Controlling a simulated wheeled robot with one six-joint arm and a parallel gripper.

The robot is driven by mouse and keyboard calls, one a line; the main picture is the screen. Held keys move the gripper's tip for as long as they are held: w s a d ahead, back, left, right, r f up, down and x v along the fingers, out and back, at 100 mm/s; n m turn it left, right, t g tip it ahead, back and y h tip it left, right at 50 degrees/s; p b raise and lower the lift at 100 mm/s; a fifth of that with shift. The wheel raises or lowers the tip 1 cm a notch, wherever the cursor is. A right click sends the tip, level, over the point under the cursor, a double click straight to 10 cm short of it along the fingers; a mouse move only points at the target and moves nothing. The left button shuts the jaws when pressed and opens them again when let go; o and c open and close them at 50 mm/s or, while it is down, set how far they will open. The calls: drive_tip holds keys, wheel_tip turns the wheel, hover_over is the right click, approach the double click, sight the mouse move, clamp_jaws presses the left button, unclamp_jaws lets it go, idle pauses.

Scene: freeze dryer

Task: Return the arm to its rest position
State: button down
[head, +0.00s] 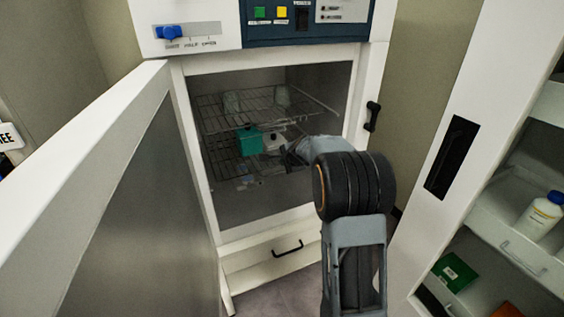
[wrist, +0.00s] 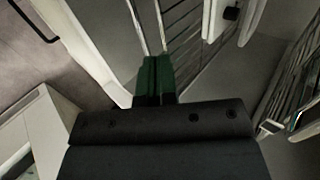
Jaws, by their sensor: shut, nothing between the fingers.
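My arm reaches from the lower right of the head view toward the open chamber of the freeze dryer (head: 205,215). My gripper (head: 288,156) is at the chamber's opening, in front of the wire shelves and to the right of a teal box (head: 249,141). Its fingertips are small and partly unclear there. In the wrist view my gripper (wrist: 154,62) shows as two narrow dark green fingers close together, shut and empty.
The freeze dryer door (head: 95,190) stands open at the left. A wire shelf (head: 225,101) holds pale containers. An open white cabinet (head: 440,160) at the right holds a blue-capped bottle (head: 541,214) and a green box (head: 453,272). A drawer (head: 262,262) lies below the chamber.

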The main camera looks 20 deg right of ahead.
drive_tip(key=s+a+f+n+g+y+p, duration=0.1)
drive_tip(key=s+a+f+n+g, duration=0.1)
drive_tip(key=s+a+n, duration=0.3)
drive_tip(key=s+f+n+g, duration=0.1)
drive_tip(key=s+n+g, duration=0.15)
drive_tip(key=s, duration=0.45)
drive_tip(key=s+a+r+n+p, duration=0.1)
drive_tip(key=s+a+r+n, duration=0.2)
drive_tip(key=s, duration=0.4)
drive_tip(key=s+a+r+n+g+h+p, duration=0.1)
drive_tip(key=s+a+r+n, duration=0.2)
drive_tip(key=s, duration=0.4)
drive_tip(key=s+a+r+n+p, duration=0.2)
drive_tip(key=s+r+n, duration=0.1)
drive_tip(key=s, duration=0.5)
drive_tip(key=shift+a+r+n, duration=0.4)
drive_tip(key=shift+n, duration=0.25)
